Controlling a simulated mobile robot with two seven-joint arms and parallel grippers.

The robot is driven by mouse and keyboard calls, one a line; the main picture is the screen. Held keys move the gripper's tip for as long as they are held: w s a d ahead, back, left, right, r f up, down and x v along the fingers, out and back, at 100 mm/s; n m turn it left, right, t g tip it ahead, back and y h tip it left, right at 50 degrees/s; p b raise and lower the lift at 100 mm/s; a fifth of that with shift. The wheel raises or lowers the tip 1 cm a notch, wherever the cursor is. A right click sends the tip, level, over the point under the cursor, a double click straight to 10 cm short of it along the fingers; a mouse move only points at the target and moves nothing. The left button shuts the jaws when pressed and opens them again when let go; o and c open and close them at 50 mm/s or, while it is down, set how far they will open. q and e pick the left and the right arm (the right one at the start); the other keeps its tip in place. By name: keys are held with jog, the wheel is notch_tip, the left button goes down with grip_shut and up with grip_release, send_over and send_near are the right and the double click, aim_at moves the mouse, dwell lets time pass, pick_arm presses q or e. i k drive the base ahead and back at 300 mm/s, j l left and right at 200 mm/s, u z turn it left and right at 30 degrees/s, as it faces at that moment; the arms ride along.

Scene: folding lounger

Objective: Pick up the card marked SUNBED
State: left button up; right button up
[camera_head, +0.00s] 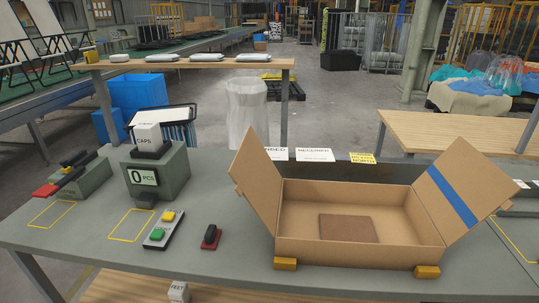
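A white card (276,153) lies on the far side of the table, behind the open carton. The carton's left flap hides its left part, and the visible letters look like the end of SUNBED, though they are small. Another white card (314,155) just right of it seems to read RECLINED. A yellow card (362,158) with small black print is further right. Neither of my grippers shows in the head view.
The open carton (360,252), with a brown pad (348,228) inside, stands before the cards, flaps raised. Left are a green counter box (156,178) reading 0 PCS, a white CAPS box (148,137), a two-button panel (163,230) and a small red-black device (211,237).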

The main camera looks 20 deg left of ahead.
aim_at(275, 154)
jog(key=j+u, duration=0.2)
jog(key=j, duration=0.3)
jog(key=i+j+u, duration=0.15)
jog(key=j, duration=0.3)
jog(key=j+u, duration=0.2)
jog(key=j, duration=0.3)
jog(key=i+j+u, duration=0.15)
jog(key=j, duration=0.3)
jog(key=i+j+u, duration=0.2)
jog(key=j, duration=0.3)
jog(key=l, duration=0.55)
